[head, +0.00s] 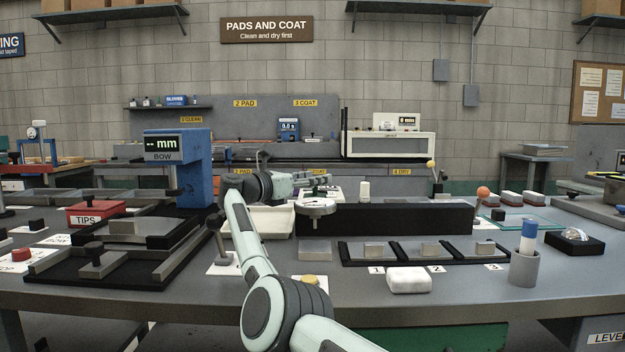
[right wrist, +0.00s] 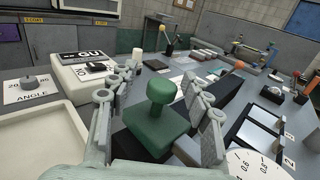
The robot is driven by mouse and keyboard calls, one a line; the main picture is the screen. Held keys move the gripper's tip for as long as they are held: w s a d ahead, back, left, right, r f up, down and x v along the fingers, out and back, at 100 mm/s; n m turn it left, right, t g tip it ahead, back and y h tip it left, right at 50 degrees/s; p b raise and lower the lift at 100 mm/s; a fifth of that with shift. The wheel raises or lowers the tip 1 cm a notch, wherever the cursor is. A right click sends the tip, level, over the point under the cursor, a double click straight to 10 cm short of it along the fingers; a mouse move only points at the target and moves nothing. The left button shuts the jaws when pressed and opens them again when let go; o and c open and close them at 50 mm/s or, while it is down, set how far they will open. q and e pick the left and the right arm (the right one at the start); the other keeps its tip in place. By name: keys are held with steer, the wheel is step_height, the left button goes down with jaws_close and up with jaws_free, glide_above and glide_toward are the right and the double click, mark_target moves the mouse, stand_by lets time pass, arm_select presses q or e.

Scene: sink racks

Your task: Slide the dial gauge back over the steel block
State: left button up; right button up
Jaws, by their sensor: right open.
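The dial gauge (head: 315,208) shows its round pale dial near the left end of a long dark beam. In the right wrist view its green base and knob (right wrist: 162,92) fill the middle, and part of the numbered dial shows at bottom right. My right gripper (head: 312,180) is open at the gauge, with a finger on each side of the knob; I cannot tell whether they touch it. A grey steel block (head: 313,249) sits on the bench below the dial and its stem. Whether the stem touches it is unclear. My left gripper is not in view.
The long dark beam (head: 400,218) runs right from the gauge. Black trays with grey blocks, marked 1 to 3, stand in front of it. A pale tray (head: 260,221) lies behind my right arm. A white pad (head: 408,280) and a grey cup (head: 524,268) stand near the front edge.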

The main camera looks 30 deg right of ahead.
step_height(320, 180, up, 10)
stand_by(0.5)
steer(key=shift+f, duration=0.1)
